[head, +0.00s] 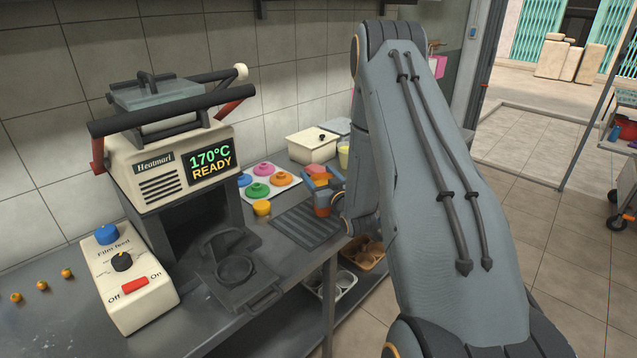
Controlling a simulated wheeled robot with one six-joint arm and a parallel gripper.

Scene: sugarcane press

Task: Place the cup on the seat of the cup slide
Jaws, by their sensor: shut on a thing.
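The cup slide (247,293) sticks out at the front of the Heatmarl sealing machine (165,172). Its round ring-shaped seat (234,268) is empty. My gripper (322,198), with blue and orange parts, is over the counter at the far right end of the ribbed mat, to the right of the slide and well apart from it. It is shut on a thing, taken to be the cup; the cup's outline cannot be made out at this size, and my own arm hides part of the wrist.
A control box (127,283) stands left of the slide. A white tray (290,187) of coloured lids, a small yellow-orange piece (262,208) and a ribbed dark mat (304,228) lie on the counter. A cream box (311,147) stands behind. Bins (362,254) sit below.

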